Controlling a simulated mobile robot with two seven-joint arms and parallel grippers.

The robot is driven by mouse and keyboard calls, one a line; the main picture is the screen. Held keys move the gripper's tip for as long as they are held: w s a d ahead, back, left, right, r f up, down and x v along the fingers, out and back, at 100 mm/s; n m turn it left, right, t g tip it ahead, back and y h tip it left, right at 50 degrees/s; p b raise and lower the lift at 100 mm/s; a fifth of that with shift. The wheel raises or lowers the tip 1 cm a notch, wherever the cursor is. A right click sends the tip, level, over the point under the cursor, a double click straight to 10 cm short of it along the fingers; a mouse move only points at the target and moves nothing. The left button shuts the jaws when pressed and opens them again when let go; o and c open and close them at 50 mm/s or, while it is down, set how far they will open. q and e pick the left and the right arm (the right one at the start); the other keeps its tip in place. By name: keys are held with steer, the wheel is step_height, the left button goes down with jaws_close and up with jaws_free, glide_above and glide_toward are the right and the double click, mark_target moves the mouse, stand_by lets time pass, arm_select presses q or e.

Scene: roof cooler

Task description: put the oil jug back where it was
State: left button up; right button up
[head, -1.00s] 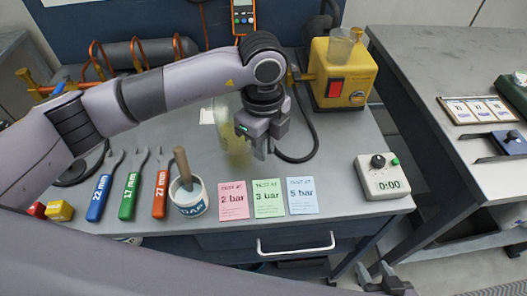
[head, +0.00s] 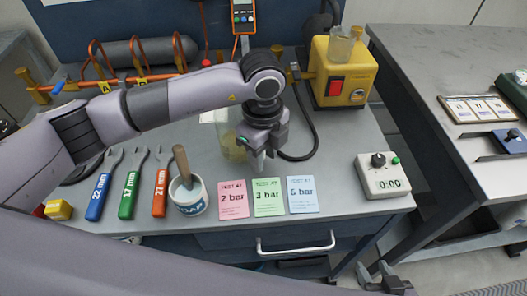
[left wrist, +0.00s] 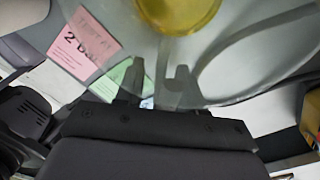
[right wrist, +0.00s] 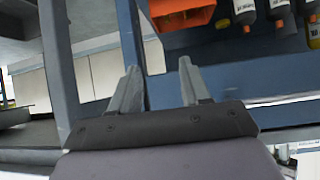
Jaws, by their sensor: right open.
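The oil jug (head: 232,147), clear with yellow oil in its bottom, is over the middle of the grey bench, partly hidden by my left gripper. My left gripper (head: 264,160) is at the jug's right side, its fingers pointing down. In the left wrist view the jug's oil (left wrist: 178,12) is at the top edge, and clear jug wall lies across the fingers (left wrist: 157,85). The fingers stand close together and appear shut on the jug; the gripped part is hard to make out. My right gripper (right wrist: 158,88) is open and empty, away from the bench top.
Pink (head: 233,199), green (head: 268,197) and blue (head: 303,195) cards lie in front. A soap pot (head: 188,200) with a brush and three wrenches (head: 130,185) are left. A yellow machine (head: 342,75) with a clear cup stands behind; a hose curves right of the gripper. A timer (head: 383,178) is right.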

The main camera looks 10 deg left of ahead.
arm_select(q)
steer(key=shift+r, duration=0.3)
step_height(320, 180, up, 12)
steer(key=shift+f, duration=0.1)
stand_by(0.5)
